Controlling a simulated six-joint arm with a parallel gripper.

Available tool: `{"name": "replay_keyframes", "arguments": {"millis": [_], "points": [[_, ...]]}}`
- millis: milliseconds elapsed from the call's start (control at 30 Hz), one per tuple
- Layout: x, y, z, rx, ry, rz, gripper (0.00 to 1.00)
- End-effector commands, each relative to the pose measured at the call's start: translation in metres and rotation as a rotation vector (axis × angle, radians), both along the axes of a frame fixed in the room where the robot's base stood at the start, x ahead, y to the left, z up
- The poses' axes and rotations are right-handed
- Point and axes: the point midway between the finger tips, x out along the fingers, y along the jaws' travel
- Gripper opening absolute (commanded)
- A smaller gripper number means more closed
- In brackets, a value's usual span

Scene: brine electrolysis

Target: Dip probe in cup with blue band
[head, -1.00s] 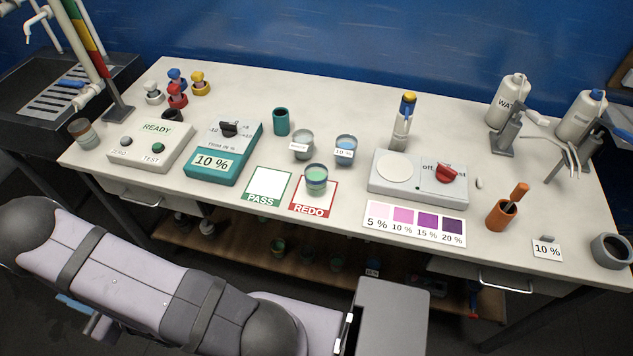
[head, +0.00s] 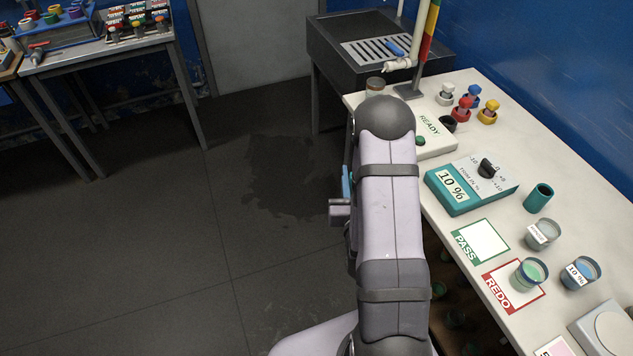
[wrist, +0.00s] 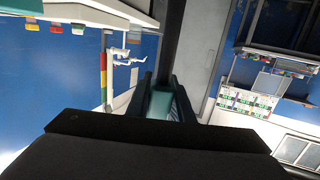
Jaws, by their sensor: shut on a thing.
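In the wrist view my gripper (wrist: 163,100) is shut on a teal piece, and a dark rod (wrist: 174,45) runs up from it; this looks like the probe, though its tip is not clear. A cup with green contents (head: 530,273) stands on the REDO card. A cup with blue contents and a 10 % label (head: 580,272) stands right of it. A greyish labelled cup (head: 543,233) is behind them. I cannot tell which cup carries the blue band.
A teal 10 % meter (head: 470,184), a teal holder (head: 538,198) and a READY box (head: 436,138) stand on the white bench. Coloured knobbed pieces (head: 466,108) are at its back. A dark sink (head: 365,68) adjoins it. Open floor (head: 270,240) lies left of my arm.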

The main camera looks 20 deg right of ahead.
Motion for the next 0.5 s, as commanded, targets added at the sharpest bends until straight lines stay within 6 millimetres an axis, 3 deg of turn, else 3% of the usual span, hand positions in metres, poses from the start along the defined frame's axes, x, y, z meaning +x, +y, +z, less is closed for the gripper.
{"name": "replay_keyframes", "arguments": {"millis": [33, 100, 267, 500], "points": [[-0.009, -0.024, 0.012, -0.002, -0.003, -0.058, 0.0], [-0.021, -0.052, 0.02, -0.002, -0.005, -0.126, 0.0], [-0.055, -0.112, 0.04, -0.006, -0.01, -0.279, 0.0], [-0.12, -0.191, 0.072, -0.011, -0.016, -0.506, 0.0]]}}
